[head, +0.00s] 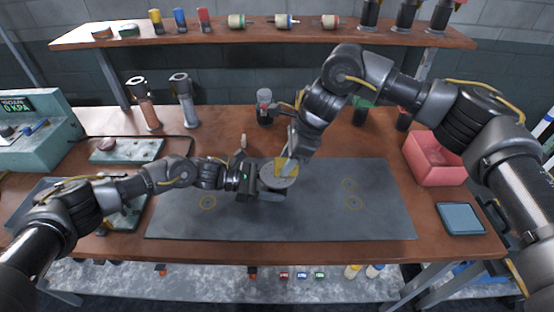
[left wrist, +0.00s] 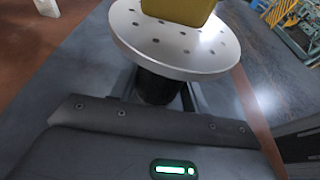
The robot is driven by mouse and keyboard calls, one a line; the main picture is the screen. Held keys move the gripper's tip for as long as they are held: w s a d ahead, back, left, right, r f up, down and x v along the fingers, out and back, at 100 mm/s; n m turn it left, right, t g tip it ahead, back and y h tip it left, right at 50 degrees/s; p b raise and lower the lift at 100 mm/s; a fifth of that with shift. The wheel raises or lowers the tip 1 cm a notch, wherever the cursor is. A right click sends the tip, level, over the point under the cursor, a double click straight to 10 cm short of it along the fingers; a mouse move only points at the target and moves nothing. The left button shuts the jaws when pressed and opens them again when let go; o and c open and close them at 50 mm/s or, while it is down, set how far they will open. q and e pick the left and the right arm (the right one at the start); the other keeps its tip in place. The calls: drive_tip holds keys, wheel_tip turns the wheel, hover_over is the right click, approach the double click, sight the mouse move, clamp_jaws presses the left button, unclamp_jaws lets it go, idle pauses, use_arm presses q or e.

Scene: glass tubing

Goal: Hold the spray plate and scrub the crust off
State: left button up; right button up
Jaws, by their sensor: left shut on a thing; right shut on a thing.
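The spray plate (head: 268,184) is a round pale grey disc above the middle of the dark mat. In the left wrist view the plate (left wrist: 135,38) shows a ring of small holes and a dark neck (left wrist: 155,88) below it. My left gripper (head: 258,190) is shut on the plate, apparently at its neck. My right gripper (head: 290,161) is shut on a yellow scrubbing pad (head: 284,167), which is at the plate's upper face. The pad also shows in the left wrist view (left wrist: 180,10). I see no crust on the visible face; the part under the pad is hidden.
The dark grey mat (head: 320,215) has yellow ring marks and free room on both sides. A pink bin (head: 433,165) and a blue-grey tray (head: 460,218) are at the right. A bottle (head: 264,107) stands behind the grippers. A teal instrument (head: 30,130) is at the left.

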drive_tip(key=shift+d, duration=0.5)
drive_tip(key=shift+s+d, duration=0.1)
drive_tip(key=shift+s, duration=0.05)
drive_tip(key=shift+s+a, duration=0.15)
drive_tip(key=shift+a, duration=3.4)
drive_tip(key=shift+w+d, duration=0.15)
drive_tip(key=shift+d, duration=1.6)
drive_tip(key=shift+w+d, duration=0.1)
drive_tip(key=shift+d, duration=1.65)
wheel_tip(320, 180, up, 2)
drive_tip(key=shift+d, duration=0.1)
drive_tip(key=shift+r, duration=3)
use_arm(q)
drive_tip(key=o, duration=0.8)
drive_tip(key=shift+o, duration=0.2)
